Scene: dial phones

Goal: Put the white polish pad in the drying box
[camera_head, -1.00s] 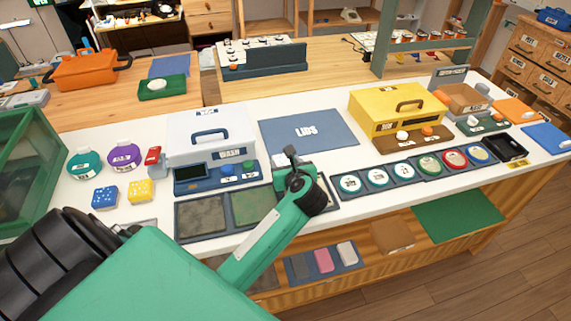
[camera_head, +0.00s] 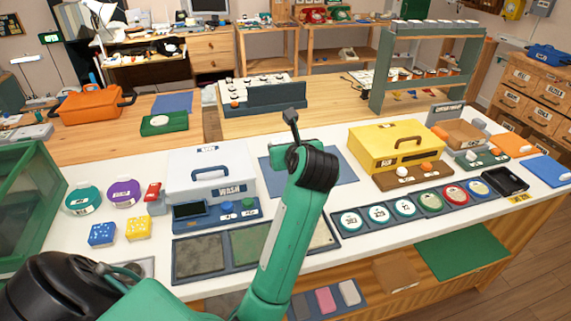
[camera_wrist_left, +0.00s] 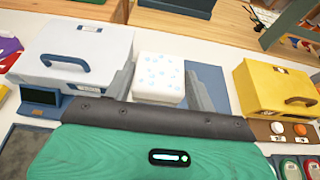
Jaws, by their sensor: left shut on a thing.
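The white polish pad (camera_wrist_left: 160,76), with pale blue dots, sits between the grey fingers of my left gripper (camera_wrist_left: 163,88) in the left wrist view. The gripper is shut on it. My right gripper is not in view.
The white WASH box (camera_head: 208,171) stands left of my gripper. The blue mat (camera_head: 338,165) lies flat between the two boxes. Blue (camera_head: 102,234) and yellow (camera_head: 138,228) dotted pads sit at the left. A row of round dials lies in front of the yellow box.

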